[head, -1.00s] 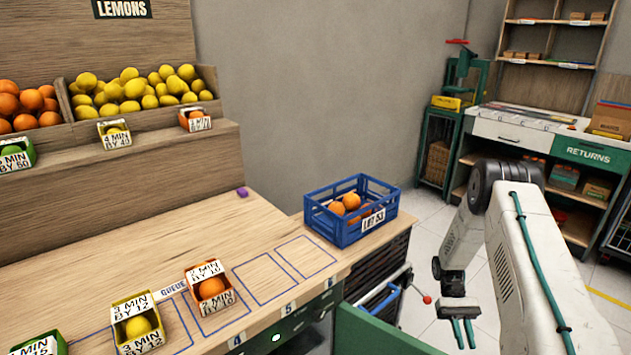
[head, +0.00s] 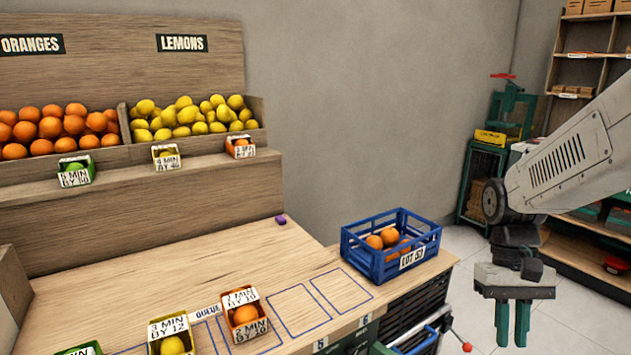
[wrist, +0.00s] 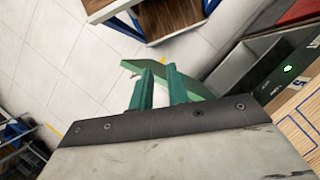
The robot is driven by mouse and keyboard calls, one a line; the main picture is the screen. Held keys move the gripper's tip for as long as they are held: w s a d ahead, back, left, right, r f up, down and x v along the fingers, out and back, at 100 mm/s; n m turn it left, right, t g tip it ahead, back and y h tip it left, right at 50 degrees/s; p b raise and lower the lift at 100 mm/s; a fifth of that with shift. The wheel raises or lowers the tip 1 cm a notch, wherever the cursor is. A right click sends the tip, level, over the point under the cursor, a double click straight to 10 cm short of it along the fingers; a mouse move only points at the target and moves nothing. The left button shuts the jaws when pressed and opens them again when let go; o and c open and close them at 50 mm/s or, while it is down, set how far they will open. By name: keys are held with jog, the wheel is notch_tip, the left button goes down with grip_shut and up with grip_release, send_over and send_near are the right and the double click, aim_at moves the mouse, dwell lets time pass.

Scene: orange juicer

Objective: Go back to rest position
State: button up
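My gripper (head: 512,325) hangs at the right of the head view, its two green fingers pointing down. A gap shows between the fingers and nothing is held in them. It is off to the right of the wooden counter (head: 190,262), over the floor. The wrist view shows the fingers (wrist: 157,85) apart and empty, with white floor tiles and a green panel (wrist: 185,82) beyond them. My arm reaches in from the right edge of the head view.
A blue crate of oranges (head: 392,262) stands at the counter's right end. Small boxes with labels, one holding an orange (head: 245,314), one a lemon (head: 171,346), stand in the queue squares. A green stand (head: 481,168) and shelves are behind. Tiled floor (head: 460,240) lies right of the counter.

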jog(key=s+a+r+n+t, duration=0.2)
jog(key=s+a+r+t, duration=0.4)
jog(key=s, duration=0.5)
notch_tip(320, 180, up, 2)
jog(key=shift+s+a+r, duration=0.15)
jog(key=shift+a, duration=0.1)
